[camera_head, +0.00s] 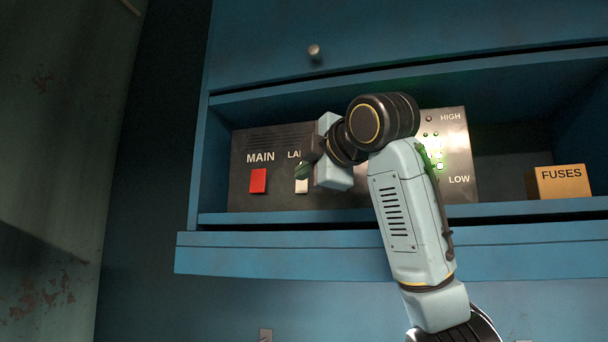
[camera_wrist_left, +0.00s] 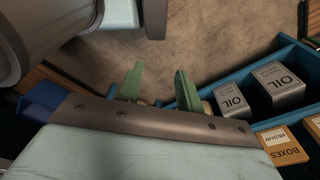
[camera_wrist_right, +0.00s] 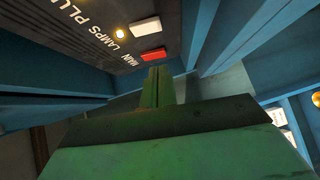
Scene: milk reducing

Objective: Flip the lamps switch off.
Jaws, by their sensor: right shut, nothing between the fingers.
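The lamps switch is a white rocker (camera_head: 301,186) on the dark control panel (camera_head: 240,188), right of the red MAIN switch (camera_head: 258,181). The white lamps switch (camera_wrist_right: 146,27) also shows in the right wrist view, beyond the red switch (camera_wrist_right: 153,54). My right gripper (camera_head: 303,171) is shut and empty, its green fingertips overlapping the top of the lamps switch in the head view. I cannot tell whether they touch it. In the right wrist view the shut fingers (camera_wrist_right: 158,72) point towards the panel. My left gripper (camera_wrist_left: 159,68) is open and empty, away from the panel.
The panel stands in a blue shelf (camera_head: 350,239). My right arm hides its middle. An orange FUSES box (camera_head: 559,184) sits at the right. Oil cans (camera_wrist_left: 281,84) stand in a blue tray near my left gripper.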

